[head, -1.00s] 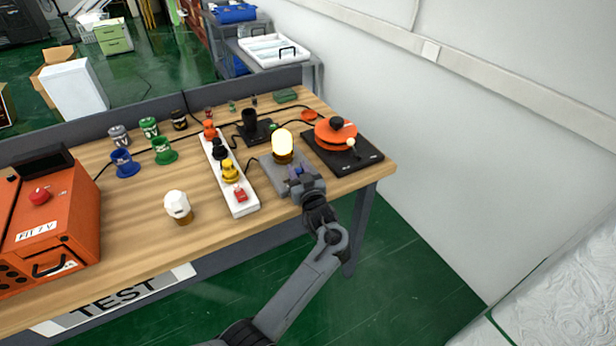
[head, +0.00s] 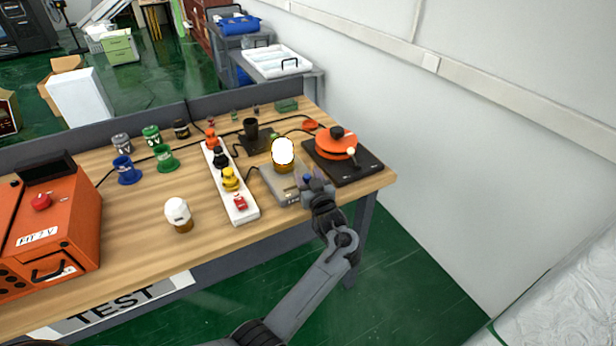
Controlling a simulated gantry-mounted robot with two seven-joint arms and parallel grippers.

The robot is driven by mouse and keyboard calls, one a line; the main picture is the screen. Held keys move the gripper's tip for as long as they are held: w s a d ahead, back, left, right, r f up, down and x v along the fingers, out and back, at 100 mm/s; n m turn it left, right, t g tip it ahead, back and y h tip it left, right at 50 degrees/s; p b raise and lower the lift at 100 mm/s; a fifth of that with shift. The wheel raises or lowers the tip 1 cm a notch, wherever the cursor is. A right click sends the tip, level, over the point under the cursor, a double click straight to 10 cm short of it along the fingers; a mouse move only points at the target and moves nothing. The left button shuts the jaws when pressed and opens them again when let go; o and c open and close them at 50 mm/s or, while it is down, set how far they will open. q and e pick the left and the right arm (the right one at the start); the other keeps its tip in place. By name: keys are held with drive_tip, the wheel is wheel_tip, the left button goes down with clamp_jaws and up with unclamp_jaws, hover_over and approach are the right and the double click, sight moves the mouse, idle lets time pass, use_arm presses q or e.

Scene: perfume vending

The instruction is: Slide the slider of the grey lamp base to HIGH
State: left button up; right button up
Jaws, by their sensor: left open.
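The grey lamp base (head: 278,189) sits near the front right of the wooden table. A lit bulb (head: 283,152) stands upright in it and glows bright white. My left gripper (head: 309,182) is open at the right part of the base, low over its top. The gripper hides the slider, so I cannot see the slider's position or tell whether the fingers touch it. My right gripper is not in view.
A black board with an orange disc (head: 336,146) and a small lever stands close behind and right of the gripper. A white power strip (head: 242,213) with coloured plugs lies left of the base. An unlit bulb (head: 178,210) stands farther left.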

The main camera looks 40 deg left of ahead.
use_arm(q)
drive_tip(key=p+v, duration=0.2)
drive_tip(key=v, duration=0.8)
drive_tip(key=shift+d, duration=0.3)
drive_tip(key=shift+s, duration=0.1)
